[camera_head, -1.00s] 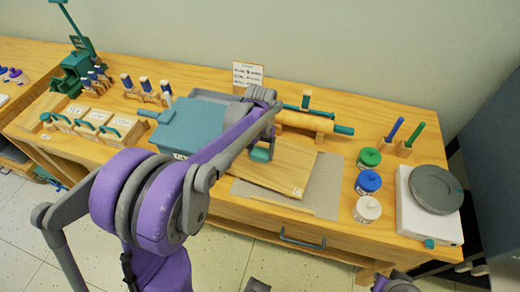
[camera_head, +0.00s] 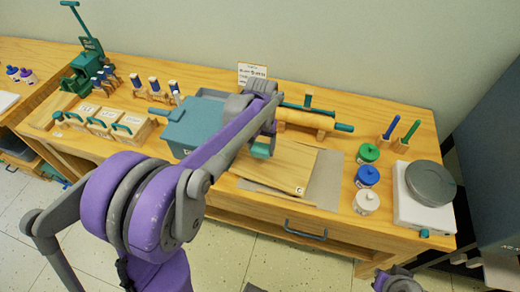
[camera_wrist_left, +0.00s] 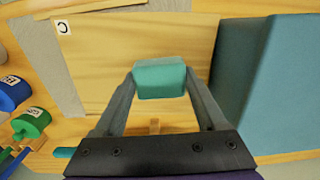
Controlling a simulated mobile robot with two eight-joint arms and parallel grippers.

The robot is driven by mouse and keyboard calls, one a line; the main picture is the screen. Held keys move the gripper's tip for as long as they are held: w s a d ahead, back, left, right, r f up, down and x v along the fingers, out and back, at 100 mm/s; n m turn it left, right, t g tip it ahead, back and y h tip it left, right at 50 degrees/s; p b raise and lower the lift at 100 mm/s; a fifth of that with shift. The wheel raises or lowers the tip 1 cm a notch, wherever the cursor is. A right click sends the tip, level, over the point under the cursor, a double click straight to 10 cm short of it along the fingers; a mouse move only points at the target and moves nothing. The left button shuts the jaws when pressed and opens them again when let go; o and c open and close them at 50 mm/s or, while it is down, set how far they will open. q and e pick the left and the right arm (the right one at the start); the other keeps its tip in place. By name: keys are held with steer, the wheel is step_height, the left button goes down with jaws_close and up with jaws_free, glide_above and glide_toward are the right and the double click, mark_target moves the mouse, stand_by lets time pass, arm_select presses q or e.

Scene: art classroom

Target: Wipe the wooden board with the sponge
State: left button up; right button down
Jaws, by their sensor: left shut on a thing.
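The wooden board (camera_head: 290,172) lies on a grey mat on the table, right of the teal box. It also shows in the left wrist view (camera_wrist_left: 100,65), with a label at its corner. My left gripper (camera_head: 263,140) is over the board's upper left part, near the teal box. It is shut on the teal sponge (camera_wrist_left: 160,78), which sits between its fingers in the left wrist view. The sponge shows at the gripper's tip in the head view (camera_head: 262,150). Whether it touches the board I cannot tell. My right gripper (camera_head: 398,284) shows only partly at the bottom edge.
The teal box (camera_head: 190,130) stands close left of the board. A rolling pin (camera_head: 305,118) lies behind it. Green (camera_head: 368,153), blue (camera_head: 367,177) and white (camera_head: 366,202) jars stand to the right, near a scale (camera_head: 430,185). Lidded boxes (camera_head: 132,130) are at left.

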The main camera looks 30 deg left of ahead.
arm_select(q)
steer(key=shift+r+p, duration=0.6)
steer(key=shift+r, duration=0.7)
